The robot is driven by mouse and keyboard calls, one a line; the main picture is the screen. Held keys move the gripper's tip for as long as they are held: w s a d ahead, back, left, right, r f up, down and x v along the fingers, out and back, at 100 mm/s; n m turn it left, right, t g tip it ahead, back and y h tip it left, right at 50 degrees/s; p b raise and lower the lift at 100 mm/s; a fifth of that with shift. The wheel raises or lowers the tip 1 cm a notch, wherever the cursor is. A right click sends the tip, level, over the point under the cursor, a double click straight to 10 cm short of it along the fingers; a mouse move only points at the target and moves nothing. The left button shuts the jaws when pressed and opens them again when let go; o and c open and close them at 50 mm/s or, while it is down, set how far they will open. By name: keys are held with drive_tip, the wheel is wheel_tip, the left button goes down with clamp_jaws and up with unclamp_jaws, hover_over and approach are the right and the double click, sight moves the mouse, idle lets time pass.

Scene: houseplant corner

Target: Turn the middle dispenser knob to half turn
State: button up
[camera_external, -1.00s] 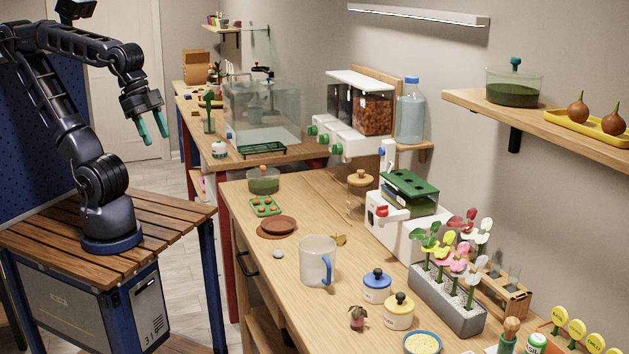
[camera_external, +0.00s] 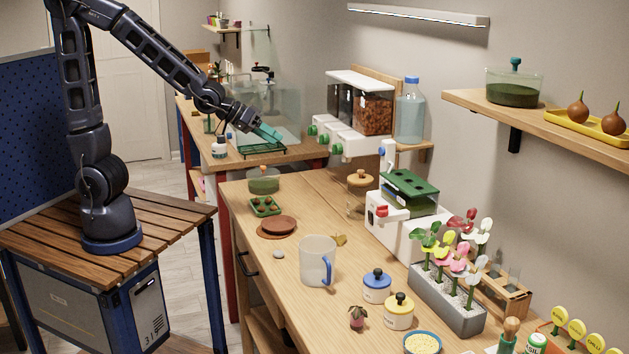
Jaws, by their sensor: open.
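The dispenser (camera_external: 372,112) is a white wall unit with clear bins at the back centre; one bin holds brown pieces. Green knobs stick out of its white front, and the middle knob (camera_external: 324,139) sits between two others. The knob's turn angle is too small to tell. My gripper (camera_external: 268,133) has teal fingers and is open and empty. It points right toward the knobs, in front of the glass tank and to the left of the dispenser, apart from the knobs in the picture.
A glass tank (camera_external: 283,105) stands on the back table behind my gripper, with a green rack (camera_external: 262,151) below. A water bottle (camera_external: 411,112) is right of the dispenser. The front table (camera_external: 290,205) holds a mug (camera_external: 317,259), jars and a flower planter (camera_external: 440,300).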

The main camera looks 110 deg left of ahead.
drive_tip(key=a+f+n+t+y, duration=0.1)
drive_tip(key=a+f+n+y, duration=0.15)
drive_tip(key=a, duration=0.65)
drive_tip(key=n+t+y, duration=0.3)
drive_tip(key=n+y, duration=0.1)
drive_tip(key=n, duration=0.1)
approach(324, 136)
drive_tip(key=x, duration=0.8)
drive_tip(key=shift+s+a+f, duration=0.3)
drive_tip(key=shift+a, duration=0.1)
drive_tip(key=shift+t+h, duration=0.25)
drive_tip(key=shift+t, duration=0.05)
drive_tip(key=c, duration=1)
